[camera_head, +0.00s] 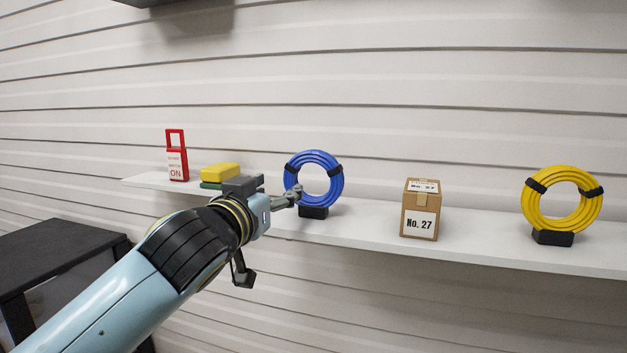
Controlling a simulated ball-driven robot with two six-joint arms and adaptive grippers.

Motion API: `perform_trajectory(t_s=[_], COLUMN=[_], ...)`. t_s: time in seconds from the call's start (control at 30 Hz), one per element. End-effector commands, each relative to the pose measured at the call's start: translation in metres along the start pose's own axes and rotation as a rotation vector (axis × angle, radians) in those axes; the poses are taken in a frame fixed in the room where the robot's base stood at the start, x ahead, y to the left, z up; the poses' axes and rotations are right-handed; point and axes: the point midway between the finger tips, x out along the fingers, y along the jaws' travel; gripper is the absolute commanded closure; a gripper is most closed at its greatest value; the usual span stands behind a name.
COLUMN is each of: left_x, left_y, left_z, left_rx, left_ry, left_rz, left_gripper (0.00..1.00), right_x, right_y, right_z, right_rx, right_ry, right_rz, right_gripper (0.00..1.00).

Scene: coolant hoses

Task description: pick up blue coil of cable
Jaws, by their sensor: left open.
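The blue coil of cable (337,187) stands upright in a small black holder (314,212) on the white wall shelf. Two black bands wrap the coil. My left gripper (270,234) is open, at the coil's left and partly below shelf level. One finger reaches up to the lower left edge of the coil and overlaps it in the picture; I cannot tell whether it touches. The other finger hangs lower, in front of the shelf edge. Nothing shows between the fingers. My right gripper is out of view.
On the white shelf (365,231), a cardboard box marked No. 27 (420,212) and a yellow coil (592,212) stand to the right. A red tag (178,166) and a yellow-green sponge (219,173) are at the left. A dark table (60,250) stands lower left.

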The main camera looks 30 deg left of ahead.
Motion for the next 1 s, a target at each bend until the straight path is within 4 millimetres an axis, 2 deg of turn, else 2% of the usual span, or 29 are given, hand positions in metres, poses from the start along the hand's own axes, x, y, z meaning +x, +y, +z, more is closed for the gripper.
perform_trajectory(t_s=[0.1, 0.27, 0.5, 0.8, 1.0], left_x=[0.015, 0.029, 0.065, 0.072, 0.072], left_y=[0.000, 0.001, 0.002, 0.002, 0.002], left_z=[-0.001, -0.002, -0.003, 0.000, 0.000], left_rx=[0.000, 0.000, 0.001, 0.001, 0.001], left_ry=[0.001, 0.000, -0.001, -0.001, -0.001], left_rz=[0.000, 0.000, 0.000, 0.002, 0.002], left_gripper=[0.45, 0.45, 0.45, 0.45, 0.70], right_x=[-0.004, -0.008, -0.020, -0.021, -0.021], right_y=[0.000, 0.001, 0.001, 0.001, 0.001], right_z=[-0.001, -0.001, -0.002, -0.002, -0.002], right_rx=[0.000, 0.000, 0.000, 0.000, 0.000], right_ry=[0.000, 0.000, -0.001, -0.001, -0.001], right_rz=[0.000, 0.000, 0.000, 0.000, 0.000], right_gripper=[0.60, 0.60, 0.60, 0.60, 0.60])
